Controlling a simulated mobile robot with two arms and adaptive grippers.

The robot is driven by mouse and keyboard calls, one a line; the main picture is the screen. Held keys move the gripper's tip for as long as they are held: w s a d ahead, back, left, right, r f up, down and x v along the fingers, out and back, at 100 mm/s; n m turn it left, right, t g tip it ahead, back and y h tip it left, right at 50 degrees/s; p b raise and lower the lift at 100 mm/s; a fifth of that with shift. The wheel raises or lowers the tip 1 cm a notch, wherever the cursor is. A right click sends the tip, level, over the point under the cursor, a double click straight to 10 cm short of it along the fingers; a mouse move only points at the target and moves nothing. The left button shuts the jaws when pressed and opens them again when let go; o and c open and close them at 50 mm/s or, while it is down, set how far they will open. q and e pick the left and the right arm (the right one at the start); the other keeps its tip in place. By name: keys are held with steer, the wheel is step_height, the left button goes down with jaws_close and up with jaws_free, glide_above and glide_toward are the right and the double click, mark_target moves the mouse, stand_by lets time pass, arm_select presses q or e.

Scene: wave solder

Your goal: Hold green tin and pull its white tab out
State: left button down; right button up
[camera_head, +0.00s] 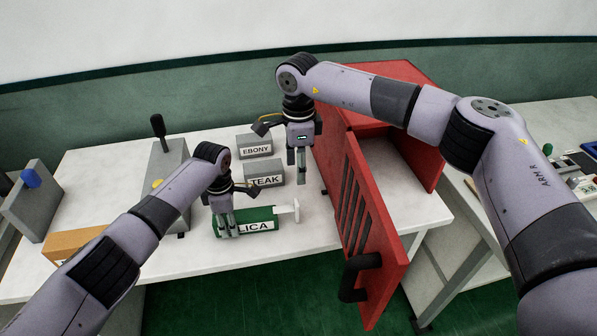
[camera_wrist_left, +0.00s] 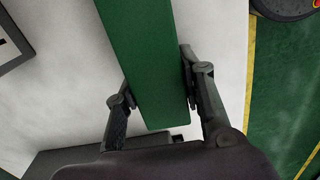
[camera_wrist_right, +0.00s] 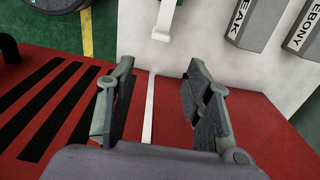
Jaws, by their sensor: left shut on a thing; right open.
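The green tin (camera_head: 262,215) lies on the white table, with a label whose visible letters read "LICA". My left gripper (camera_head: 229,232) is shut on its left part, with fingers on both long sides; the green tin also fills the middle of the left wrist view (camera_wrist_left: 150,60). The white tab (camera_head: 291,211) sticks out of the tin's right end. In the right wrist view the white tab (camera_wrist_right: 163,25) shows at the top, beyond the fingertips. My right gripper (camera_head: 301,172) is open and empty, pointing down, above the table and behind the tab, apart from it.
Grey blocks marked EBONY (camera_head: 255,146) and TEAK (camera_head: 265,175) stand behind the tin. A red cabinet (camera_head: 392,160) with its slotted red door (camera_head: 372,235) swung open stands to the right. A grey lever box (camera_head: 163,165) is at the left. Clear table lies in front.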

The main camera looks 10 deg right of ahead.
arm_select(q)
steer(key=shift+f, duration=0.1)
steer(key=c, duration=1)
jaws_free()
steer(key=shift+o, duration=0.2)
step_height(320, 180, up, 12)
steer(key=shift+r, duration=0.1)
